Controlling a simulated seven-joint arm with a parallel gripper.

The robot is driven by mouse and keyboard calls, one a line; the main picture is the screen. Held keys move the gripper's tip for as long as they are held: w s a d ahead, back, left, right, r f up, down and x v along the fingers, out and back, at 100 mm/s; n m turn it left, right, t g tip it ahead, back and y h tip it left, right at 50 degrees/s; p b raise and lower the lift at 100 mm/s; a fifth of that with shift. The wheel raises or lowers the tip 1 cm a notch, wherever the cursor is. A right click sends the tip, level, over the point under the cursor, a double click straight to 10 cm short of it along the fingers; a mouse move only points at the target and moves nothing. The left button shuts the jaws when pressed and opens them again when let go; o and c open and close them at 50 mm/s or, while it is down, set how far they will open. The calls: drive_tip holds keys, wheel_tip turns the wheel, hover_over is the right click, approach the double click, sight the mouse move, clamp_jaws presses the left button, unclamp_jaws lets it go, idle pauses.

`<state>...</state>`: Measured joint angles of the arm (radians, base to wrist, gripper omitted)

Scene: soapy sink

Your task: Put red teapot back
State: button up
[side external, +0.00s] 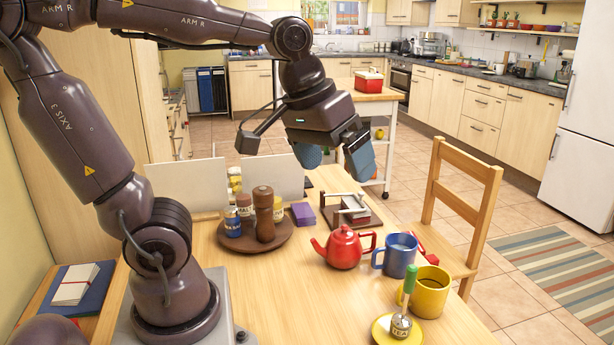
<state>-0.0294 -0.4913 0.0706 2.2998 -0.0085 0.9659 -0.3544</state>
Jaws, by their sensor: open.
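The red teapot (343,248) stands upright on the wooden table, its spout to the left and its handle to the right. Its lid is on. My gripper (335,160) is high above the table, over and slightly left of the teapot, apart from it. Its two blue-grey fingers are spread and nothing shows between them.
A blue mug (396,257) stands close to the teapot's handle, with a yellow mug (430,292) nearer the front. A yellow saucer (383,331) holds a green-handled tool (407,301). A round brown tray (228,240) holds jars and a mill. A wooden chair (470,205) stands right.

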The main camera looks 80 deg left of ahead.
drive_tip(key=s+m, duration=0.1)
drive_tip(key=s+d+f+m+t, duration=0.1)
drive_tip(key=s+m, duration=0.1)
drive_tip(key=s+d+m, duration=0.1)
drive_tip(key=m, duration=0.1)
drive_tip(key=shift+s+d+f, duration=0.15)
drive_tip(key=shift+s, duration=0.1)
